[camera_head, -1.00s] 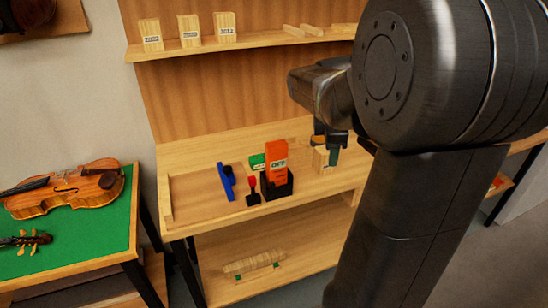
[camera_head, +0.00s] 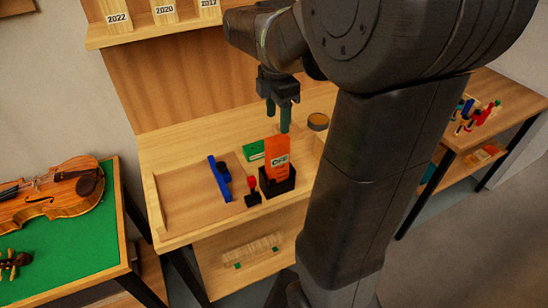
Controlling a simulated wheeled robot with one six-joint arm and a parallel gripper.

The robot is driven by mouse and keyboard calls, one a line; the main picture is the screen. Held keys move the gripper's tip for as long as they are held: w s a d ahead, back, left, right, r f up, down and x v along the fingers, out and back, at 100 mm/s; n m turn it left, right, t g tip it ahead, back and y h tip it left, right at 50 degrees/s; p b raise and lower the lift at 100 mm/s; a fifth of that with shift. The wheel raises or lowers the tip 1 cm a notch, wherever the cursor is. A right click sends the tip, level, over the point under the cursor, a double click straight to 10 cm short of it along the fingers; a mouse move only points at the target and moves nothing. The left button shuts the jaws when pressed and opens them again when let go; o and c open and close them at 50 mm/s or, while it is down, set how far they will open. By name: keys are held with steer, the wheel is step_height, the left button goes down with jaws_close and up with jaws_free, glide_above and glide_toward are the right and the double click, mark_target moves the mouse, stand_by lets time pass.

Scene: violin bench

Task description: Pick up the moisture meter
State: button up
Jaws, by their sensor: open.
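The moisture meter looks to be the orange upright block (camera_head: 277,164) with a pale label, standing in a black holder (camera_head: 268,188) on the bench. The holder hides its lower part. My gripper (camera_head: 278,117) points down with its two green fingers apart and nothing between them. In the picture the fingertips are just above the top of the orange meter. How far they are from it in depth I cannot tell.
A green box (camera_head: 253,150), a blue tool (camera_head: 218,178) and a red-topped black tool (camera_head: 252,191) stand left of the holder. A round tin (camera_head: 318,121) is behind right. A violin (camera_head: 52,194) lies on the green table (camera_head: 70,255). The shelf (camera_head: 150,31) holds dated wood blocks.

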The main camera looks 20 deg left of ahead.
mark_target(277, 138)
step_height(277, 138, down, 6)
steer(key=shift+r, duration=0.1)
steer(key=f, duration=0.3)
steer(key=f+p, duration=0.1)
steer(key=f, duration=0.1)
steer(key=shift+w+a+f, duration=0.1)
steer(key=shift+w+a, duration=0.05)
steer(key=shift+w, duration=0.2)
jaws_close()
